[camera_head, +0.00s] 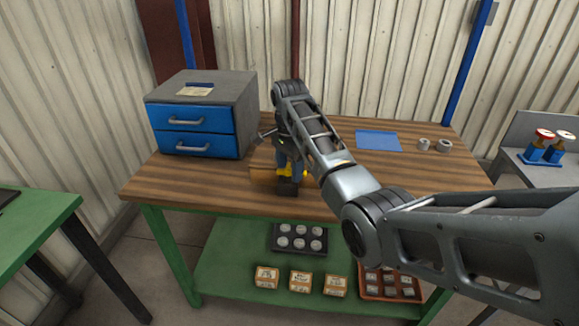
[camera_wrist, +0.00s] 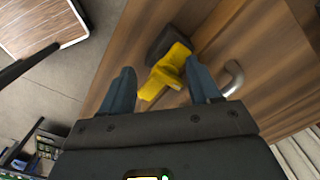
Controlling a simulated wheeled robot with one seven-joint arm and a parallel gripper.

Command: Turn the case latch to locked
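The yellow case latch (camera_wrist: 166,74) shows in the wrist view beside a dark block (camera_wrist: 168,44) on a wooden surface. My gripper (camera_wrist: 160,66) is open, with one blue finger on each side of the latch. The right finger overlaps the latch's edge in the picture, and I cannot tell whether it touches. The left finger shows a gap. In the head view the yellow latch (camera_head: 284,173) shows low on the workbench, partly hidden by my gripper. The wooden case (camera_head: 262,182) blends with the bench top there. The latch's marked positions cannot be read.
A curved metal handle (camera_wrist: 233,78) sits right of the latch. A grey cabinet with blue drawers (camera_head: 200,115) stands left on the workbench (camera_head: 185,185). A blue mat (camera_head: 377,140) and two metal rings (camera_head: 433,145) lie right. Boxes and trays fill the lower shelf.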

